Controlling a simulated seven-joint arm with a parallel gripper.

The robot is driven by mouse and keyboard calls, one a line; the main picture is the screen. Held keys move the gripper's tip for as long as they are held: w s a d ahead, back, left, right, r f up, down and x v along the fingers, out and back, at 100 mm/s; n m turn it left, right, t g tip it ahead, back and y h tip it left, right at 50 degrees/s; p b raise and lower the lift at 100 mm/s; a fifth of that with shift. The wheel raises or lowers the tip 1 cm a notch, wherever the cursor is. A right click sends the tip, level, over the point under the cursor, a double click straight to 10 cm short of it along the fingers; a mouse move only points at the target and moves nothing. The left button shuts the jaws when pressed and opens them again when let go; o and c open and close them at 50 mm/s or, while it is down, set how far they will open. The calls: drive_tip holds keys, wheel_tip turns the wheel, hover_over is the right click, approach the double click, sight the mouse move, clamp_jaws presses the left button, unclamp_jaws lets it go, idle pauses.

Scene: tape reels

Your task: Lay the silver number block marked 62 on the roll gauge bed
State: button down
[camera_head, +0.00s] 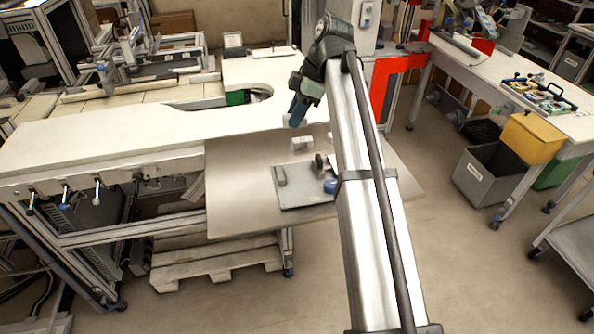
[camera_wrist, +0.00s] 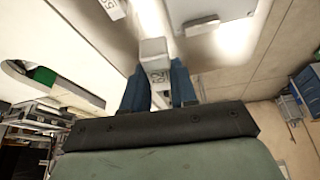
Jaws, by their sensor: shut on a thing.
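My gripper (camera_head: 297,112) has blue fingers pointing down, over the front edge of the white table. In the wrist view my gripper (camera_wrist: 158,88) is shut on a silver block (camera_wrist: 154,48), which sits between the two fingers. Its label faces the camera; the digits look upside down and are too small to read surely. A grey plate with small posts and a blue knob, which looks like the roll gauge bed (camera_head: 300,197), lies on the lower shelf, below and in front of my gripper. My arm hides its right part.
A pale labelled block (camera_head: 302,143) stands on the lower shelf (camera_head: 238,190) behind the plate. The white table (camera_head: 120,135) has a cut-out with a green thing (camera_head: 236,98). A yellow bin (camera_head: 532,137) and grey bin (camera_head: 487,172) stand at right.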

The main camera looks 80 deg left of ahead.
hover_over(295, 175)
drive_tip(key=w, duration=0.2)
drive_tip(key=f+n+h, duration=0.1)
drive_tip(key=shift+s+d+f, duration=0.1)
drive_tip(key=shift+s+f, duration=0.05)
drive_tip(key=shift+f, duration=2.3)
drive_tip(key=shift+s+f, duration=0.15)
drive_tip(key=shift+f, duration=2.25)
drive_tip(key=shift+f, duration=0.15)
drive_tip(key=c, duration=0.9)
unclamp_jaws()
drive_tip(key=v, duration=1.2)
